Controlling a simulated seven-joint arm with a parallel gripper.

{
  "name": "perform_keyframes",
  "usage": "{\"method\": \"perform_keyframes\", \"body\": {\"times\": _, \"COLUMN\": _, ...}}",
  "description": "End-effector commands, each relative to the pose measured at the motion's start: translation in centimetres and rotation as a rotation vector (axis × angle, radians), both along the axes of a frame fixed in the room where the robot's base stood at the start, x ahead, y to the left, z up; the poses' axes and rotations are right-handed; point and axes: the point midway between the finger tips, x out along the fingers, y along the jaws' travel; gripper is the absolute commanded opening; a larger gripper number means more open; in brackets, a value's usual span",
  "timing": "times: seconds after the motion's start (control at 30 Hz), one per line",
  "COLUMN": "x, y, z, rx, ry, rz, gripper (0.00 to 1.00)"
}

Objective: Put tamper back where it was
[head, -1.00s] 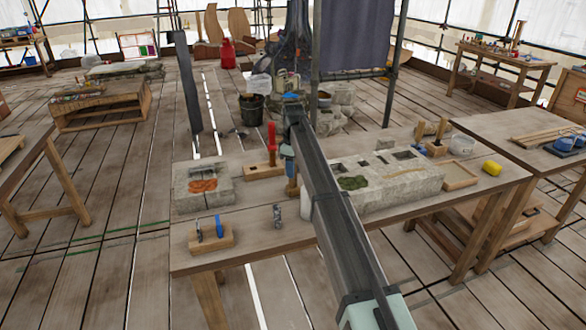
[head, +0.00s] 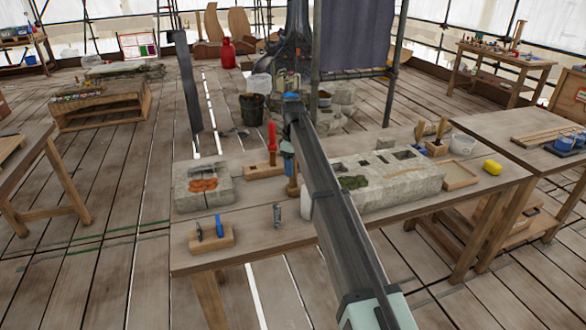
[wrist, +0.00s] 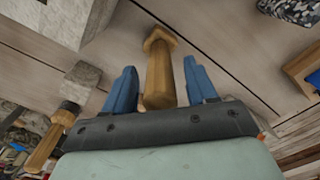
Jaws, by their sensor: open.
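A light-brown wooden tool with a wider foot, which looks like the tamper (head: 292,186), stands on the workbench (head: 255,255) left of the long stone block. In the wrist view the wooden tool (wrist: 160,75) lies between the two blue fingers of my gripper (wrist: 162,84). The fingers are open, with a visible gap on each side of it. In the head view my gripper (head: 288,163) is just above and around its upper part, partly hidden by my arm.
A red-handled tool (head: 271,138) stands in a wooden holder (head: 262,171) just behind. The long stone block (head: 400,185) is to the right, a smaller stone block (head: 203,187) to the left. A metal piece (head: 278,215) and a tool block (head: 212,238) stand near the front edge.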

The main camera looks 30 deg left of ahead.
Motion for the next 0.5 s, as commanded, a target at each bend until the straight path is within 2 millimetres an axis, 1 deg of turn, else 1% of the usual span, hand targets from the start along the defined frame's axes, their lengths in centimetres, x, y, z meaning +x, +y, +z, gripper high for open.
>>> {"method": "perform_keyframes", "body": {"times": 0.3, "x": 0.1, "y": 0.1, "z": 5.8, "rx": 0.001, "ry": -0.002, "rz": 0.0, "gripper": 0.57}}
{"method": "perform_keyframes", "body": {"times": 0.5, "x": 0.1, "y": 0.1, "z": 9.0, "rx": 0.001, "ry": -0.001, "rz": 0.0, "gripper": 0.57}}
